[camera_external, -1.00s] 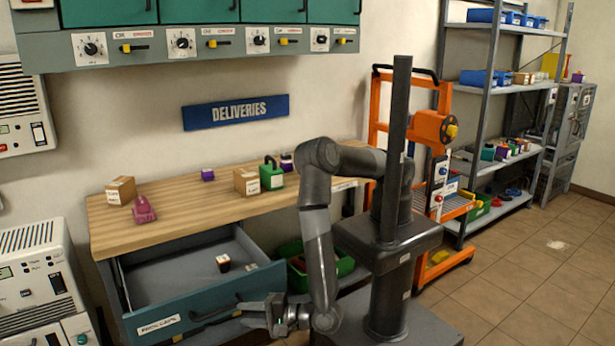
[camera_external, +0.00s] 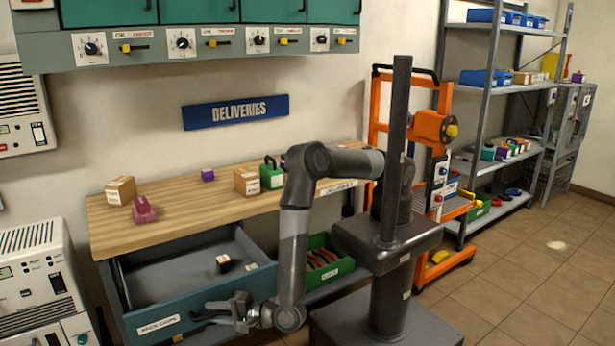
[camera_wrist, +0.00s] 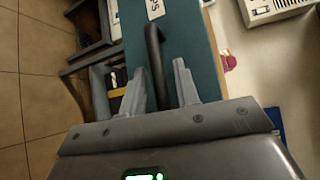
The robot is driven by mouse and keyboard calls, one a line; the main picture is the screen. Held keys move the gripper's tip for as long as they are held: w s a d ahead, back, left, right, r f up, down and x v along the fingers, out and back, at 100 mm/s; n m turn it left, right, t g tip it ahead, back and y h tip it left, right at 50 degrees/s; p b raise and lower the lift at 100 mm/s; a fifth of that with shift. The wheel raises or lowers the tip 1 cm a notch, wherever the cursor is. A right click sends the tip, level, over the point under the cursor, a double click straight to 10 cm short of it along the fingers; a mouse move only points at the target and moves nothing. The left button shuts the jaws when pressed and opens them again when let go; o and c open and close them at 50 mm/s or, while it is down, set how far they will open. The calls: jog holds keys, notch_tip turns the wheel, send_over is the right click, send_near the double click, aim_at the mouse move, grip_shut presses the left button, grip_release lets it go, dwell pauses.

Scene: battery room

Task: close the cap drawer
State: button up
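The cap drawer (camera_external: 190,316) has a teal front with a white label and stands pulled out under the wooden bench. A dark block (camera_external: 223,263) and a smaller piece (camera_external: 251,266) lie inside it. My gripper (camera_external: 228,308) is in front of the drawer's right half, at its handle. In the wrist view the dark bar handle (camera_wrist: 155,60) appears between the spread fingers of my gripper (camera_wrist: 159,68), with a gap on both sides. The drawer front (camera_wrist: 188,35) fills the middle there. Whether the fingers touch the handle's mount is unclear.
The bench top (camera_external: 190,215) holds cardboard boxes, a pink item (camera_external: 144,210), a purple block and a green item (camera_external: 271,176). A green bin (camera_external: 335,269) sits right of the drawer. A white machine (camera_external: 38,275) stands close on the left. Open floor lies to the right.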

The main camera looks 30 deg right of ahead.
aim_at(188, 269)
grip_shut()
jog(key=shift+w, duration=0.1)
dwell(0.3)
jog(key=w, duration=2.9)
jog(key=shift+w+d, duration=0.1)
jog(key=shift+w, duration=0.2)
jog(key=shift+c, duration=1.1)
grip_release()
jog(key=o, duration=0.3)
jog(key=shift+o, duration=0.3)
jog(key=shift+r, duration=0.15)
jog(key=v, duration=1.1)
jog(key=shift+s+f, duration=0.2)
jog(key=shift+f, duration=0.05)
